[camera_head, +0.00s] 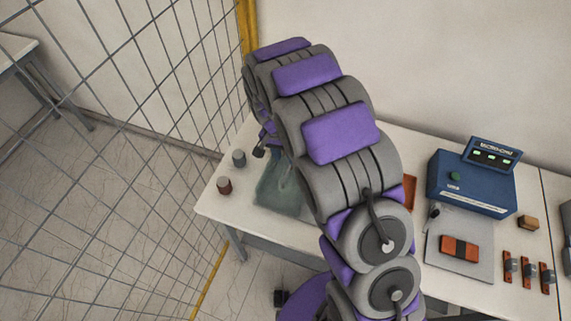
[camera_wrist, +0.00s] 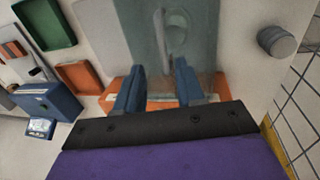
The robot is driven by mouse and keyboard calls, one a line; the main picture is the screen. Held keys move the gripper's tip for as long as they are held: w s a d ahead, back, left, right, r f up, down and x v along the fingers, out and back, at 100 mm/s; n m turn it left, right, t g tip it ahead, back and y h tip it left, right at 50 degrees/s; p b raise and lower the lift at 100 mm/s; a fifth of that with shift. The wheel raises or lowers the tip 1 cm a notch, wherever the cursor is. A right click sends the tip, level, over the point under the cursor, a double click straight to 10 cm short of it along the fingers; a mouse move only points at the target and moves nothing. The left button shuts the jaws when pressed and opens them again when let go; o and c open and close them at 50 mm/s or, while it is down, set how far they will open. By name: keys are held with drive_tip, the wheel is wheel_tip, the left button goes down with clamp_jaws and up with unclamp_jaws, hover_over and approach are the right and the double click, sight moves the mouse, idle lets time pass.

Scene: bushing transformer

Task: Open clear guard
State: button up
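The clear guard (camera_head: 280,188) is a greenish see-through cover on the left part of the table, partly hidden behind my arm. In the wrist view the clear guard (camera_wrist: 205,50) fills the upper middle, with a pale upright handle (camera_wrist: 164,32) and a rounded shape by it. An orange base (camera_wrist: 208,88) lies at its near edge. My gripper (camera_wrist: 159,84) is open, its two blue fingers apart, with no object held between them. The fingers overlap the guard's near edge and base in the picture; I cannot tell whether they touch.
A grey cylinder (camera_wrist: 278,41) stands right of the guard. A brown cylinder (camera_head: 224,185) is near the table's left corner. Green (camera_wrist: 45,24) and red (camera_wrist: 80,84) trays and a blue device (camera_head: 472,182) lie across the table. A wire fence (camera_head: 110,110) runs along the left.

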sight(287, 170)
drive_tip(key=f, duration=0.5)
drive_tip(key=shift+s+d, duration=0.15)
drive_tip(key=shift+d, duration=0.1)
drive_tip(key=shift+a+f, duration=0.45)
drive_tip(key=shift+d, duration=0.35)
drive_tip(key=shift+d+r, duration=0.1)
drive_tip(key=shift+d, duration=0.25)
drive_tip(key=shift+c, duration=1.4)
drive_tip(key=c, duration=0.3)
drive_tip(key=shift+a, duration=0.3)
clamp_jaws()
drive_tip(key=shift+d, duration=0.1)
